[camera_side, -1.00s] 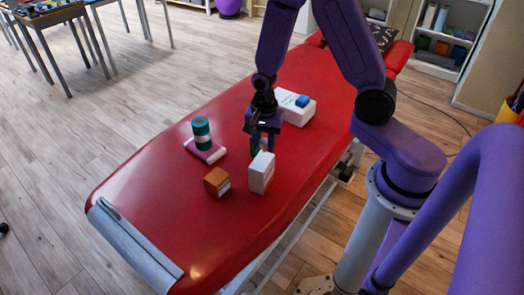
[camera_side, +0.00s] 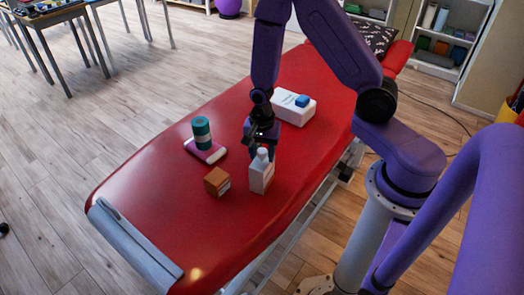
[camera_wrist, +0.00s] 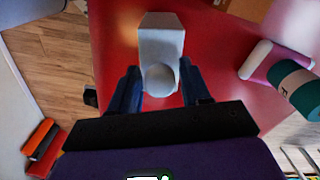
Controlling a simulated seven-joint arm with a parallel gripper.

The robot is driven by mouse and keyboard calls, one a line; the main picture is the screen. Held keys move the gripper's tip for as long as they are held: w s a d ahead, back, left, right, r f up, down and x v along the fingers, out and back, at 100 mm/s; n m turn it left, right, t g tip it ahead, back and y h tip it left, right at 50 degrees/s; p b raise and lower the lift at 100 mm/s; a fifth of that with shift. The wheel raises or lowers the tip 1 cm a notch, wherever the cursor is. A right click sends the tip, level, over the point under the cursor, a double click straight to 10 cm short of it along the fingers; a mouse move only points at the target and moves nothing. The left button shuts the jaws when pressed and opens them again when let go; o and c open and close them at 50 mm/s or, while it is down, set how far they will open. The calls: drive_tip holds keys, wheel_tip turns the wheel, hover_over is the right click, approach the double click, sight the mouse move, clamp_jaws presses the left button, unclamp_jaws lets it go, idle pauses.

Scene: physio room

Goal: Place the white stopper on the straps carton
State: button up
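The white stopper (camera_side: 262,154) shows as a pale rounded knob at the top of the upright white carton (camera_side: 258,181); I cannot tell whether it touches the carton. I take this carton for the straps carton; its lettering is too small to read. My gripper (camera_side: 262,151) points down over it, with a finger on each side of the stopper. In the wrist view the grey-white stopper (camera_wrist: 160,79) fills the space between the fingers, and the pale carton (camera_wrist: 161,38) shows just beyond it. The stopper's lower end is hidden.
A small brown carton (camera_side: 216,181) stands left of the white carton. A teal roll (camera_side: 202,132) stands on a pink-and-white block (camera_side: 207,153).

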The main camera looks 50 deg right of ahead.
sight(262, 150)
drive_tip(key=shift+o, duration=0.3)
wheel_tip(262, 150, up, 11)
drive_tip(key=s+a+r+n, duration=0.2)
drive_tip(key=s+r+n, duration=0.2)
drive_tip(key=s+n, duration=0.6)
drive_tip(key=s+a+r+n, duration=0.2)
drive_tip(key=s+r+n, duration=0.3)
drive_tip(key=s+n, duration=0.6)
drive_tip(key=n, duration=0.5)
drive_tip(key=shift+a+r, duration=0.3)
drive_tip(key=shift+a, duration=0.1)
